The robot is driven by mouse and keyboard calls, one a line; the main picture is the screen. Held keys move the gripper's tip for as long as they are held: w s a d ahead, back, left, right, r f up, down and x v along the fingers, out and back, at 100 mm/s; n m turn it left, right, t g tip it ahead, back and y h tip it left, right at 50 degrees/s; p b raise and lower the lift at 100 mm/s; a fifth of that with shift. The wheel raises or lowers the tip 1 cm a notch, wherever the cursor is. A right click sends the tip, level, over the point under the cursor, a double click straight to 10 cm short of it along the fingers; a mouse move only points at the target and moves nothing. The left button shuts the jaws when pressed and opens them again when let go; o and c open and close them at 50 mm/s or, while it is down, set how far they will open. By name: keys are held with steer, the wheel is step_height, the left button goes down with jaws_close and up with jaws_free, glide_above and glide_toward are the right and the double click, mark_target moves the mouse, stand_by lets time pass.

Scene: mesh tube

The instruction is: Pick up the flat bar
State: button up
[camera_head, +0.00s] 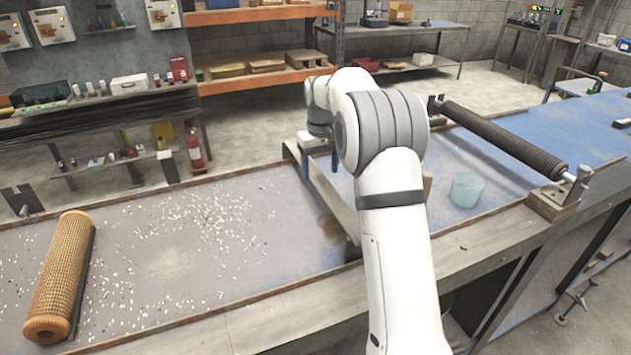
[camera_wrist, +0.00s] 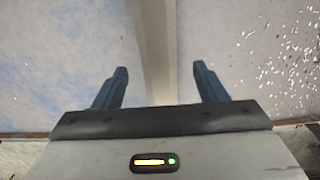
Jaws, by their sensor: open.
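A long, narrow, grey-brown flat bar (camera_head: 333,200) stands on edge across the blue-grey bench. My arm hides part of its right side. In the wrist view the flat bar (camera_wrist: 156,50) runs from the top edge down between the two fingers. My gripper (camera_wrist: 163,75) is open, with one blue finger on each side of the bar and a gap on both sides. In the head view my gripper (camera_head: 325,155) is over the far end of the bar, partly hidden by my wrist. I cannot tell how far the fingertips are above the bench.
A tan mesh tube (camera_head: 62,275) lies at the bench's left end. White chips (camera_head: 200,235) are scattered left of the bar. Right of it are a translucent blue cup (camera_head: 466,190) and a dark roller (camera_head: 500,138) on brackets. A raised rim (camera_head: 200,328) edges the bench.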

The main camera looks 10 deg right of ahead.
step_height(320, 180, down, 2)
steer(key=shift+f, duration=0.15)
jaws_close()
stand_by(0.7)
